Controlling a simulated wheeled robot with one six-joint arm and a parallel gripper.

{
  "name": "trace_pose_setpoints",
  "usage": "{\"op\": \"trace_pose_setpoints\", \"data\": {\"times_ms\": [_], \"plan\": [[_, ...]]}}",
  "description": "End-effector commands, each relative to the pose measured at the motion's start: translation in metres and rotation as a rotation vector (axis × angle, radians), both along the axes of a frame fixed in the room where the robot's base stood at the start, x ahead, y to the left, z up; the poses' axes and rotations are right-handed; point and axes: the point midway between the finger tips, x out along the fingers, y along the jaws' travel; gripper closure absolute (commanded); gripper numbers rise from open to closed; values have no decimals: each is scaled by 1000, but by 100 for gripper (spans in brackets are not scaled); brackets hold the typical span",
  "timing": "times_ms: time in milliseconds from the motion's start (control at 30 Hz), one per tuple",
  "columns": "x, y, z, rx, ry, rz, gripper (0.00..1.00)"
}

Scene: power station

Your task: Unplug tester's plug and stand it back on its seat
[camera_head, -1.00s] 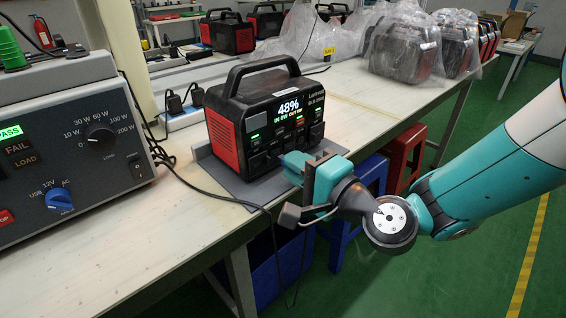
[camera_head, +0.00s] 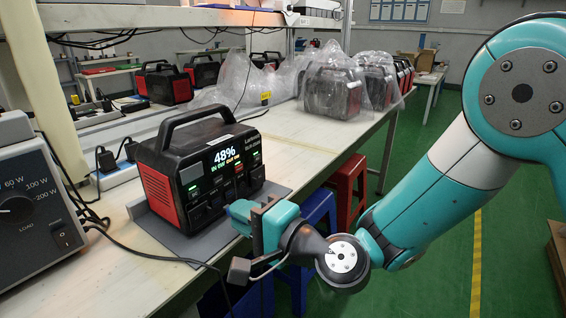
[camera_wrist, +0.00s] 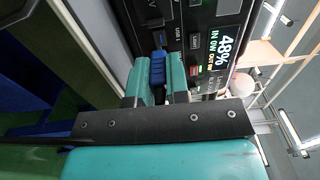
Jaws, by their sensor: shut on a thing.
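The black and red power station (camera_head: 165,190) stands on the grey mat (camera_head: 192,240), its screen reading 48%. My gripper (camera_head: 238,208) is at the lower right of its front panel. In the wrist view my gripper (camera_wrist: 158,82) is shut on a blue plug (camera_wrist: 158,68), which points at the panel beside the USB markings. I cannot tell how far the plug sits in the socket. The fingers hide the plug in the head view. The tester (camera_head: 40,205), a grey box with a dial, is partly in view at the left. I cannot make out the plug's seat.
A dark cable (camera_head: 140,256) runs over the bench (camera_head: 110,285) and off its front edge. Bagged stations (camera_head: 335,92) are farther back. Blue (camera_head: 318,215) and red (camera_head: 347,185) stools stand beside the bench.

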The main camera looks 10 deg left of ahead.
Motion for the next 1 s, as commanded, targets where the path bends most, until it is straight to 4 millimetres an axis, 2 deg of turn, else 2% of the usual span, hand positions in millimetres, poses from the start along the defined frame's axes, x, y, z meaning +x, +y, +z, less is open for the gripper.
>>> {"op": "trace_pose_setpoints", "data": {"times_ms": [33, 200, 433, 800, 1000], "plan": [[1, 5, 5, -1, 1, 2, 100], [7, 19, 5, -1, 1, 1, 100], [11, 28, 2, 1, 1, 1, 100], [11, 28, 0, 1, 1, 0, 100], [7, 16, -5, 1, 2, -1, 100]]}}
